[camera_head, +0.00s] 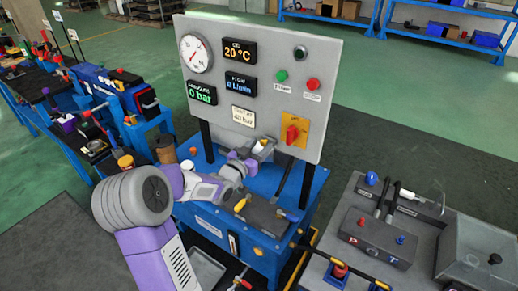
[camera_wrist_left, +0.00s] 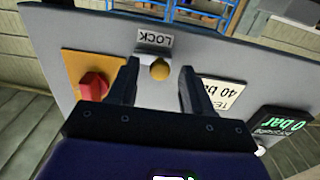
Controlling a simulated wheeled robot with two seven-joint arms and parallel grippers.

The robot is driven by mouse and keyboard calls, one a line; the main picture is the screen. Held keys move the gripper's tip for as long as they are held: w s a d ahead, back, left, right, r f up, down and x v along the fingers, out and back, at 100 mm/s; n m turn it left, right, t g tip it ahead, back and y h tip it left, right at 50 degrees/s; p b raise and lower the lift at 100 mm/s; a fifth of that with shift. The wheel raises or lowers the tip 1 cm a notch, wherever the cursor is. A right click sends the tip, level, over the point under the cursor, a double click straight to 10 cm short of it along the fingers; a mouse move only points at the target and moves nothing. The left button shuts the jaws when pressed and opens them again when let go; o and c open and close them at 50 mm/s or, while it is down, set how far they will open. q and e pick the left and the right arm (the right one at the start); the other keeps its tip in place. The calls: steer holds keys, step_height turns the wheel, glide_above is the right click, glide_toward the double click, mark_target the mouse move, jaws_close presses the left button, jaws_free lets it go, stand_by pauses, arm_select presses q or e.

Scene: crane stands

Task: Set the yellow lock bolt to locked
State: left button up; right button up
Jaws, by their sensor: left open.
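The yellow lock bolt (camera_wrist_left: 160,69) shows in the left wrist view as a round yellow knob on the grey panel (camera_wrist_left: 100,40). A LOCK label (camera_wrist_left: 155,39), upside down in this view, sits beside it. My left gripper (camera_wrist_left: 159,72) is open, with one finger on each side of the knob and a gap to both. I cannot tell how far the fingertips are from the panel. In the head view my left gripper (camera_head: 258,150) is at the panel's lower edge and hides most of the bolt. My right gripper is not in view.
A red rotary switch (camera_head: 293,132) on an orange plate is right of the left gripper. A TEST 40 bar plate (camera_head: 243,116) is above left. The blue bench (camera_head: 255,250) below holds tools. A grey hydraulic unit (camera_head: 385,238) stands to the right.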

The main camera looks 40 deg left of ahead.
arm_select(q)
steer(key=shift+c, duration=0.3)
jaws_close()
steer(key=shift+d, duration=0.1)
steer(key=d, duration=0.1)
steer(key=d+b, duration=0.1)
steer(key=d, duration=0.1)
steer(key=d+b, duration=0.1)
steer(key=shift+w+d, duration=0.35)
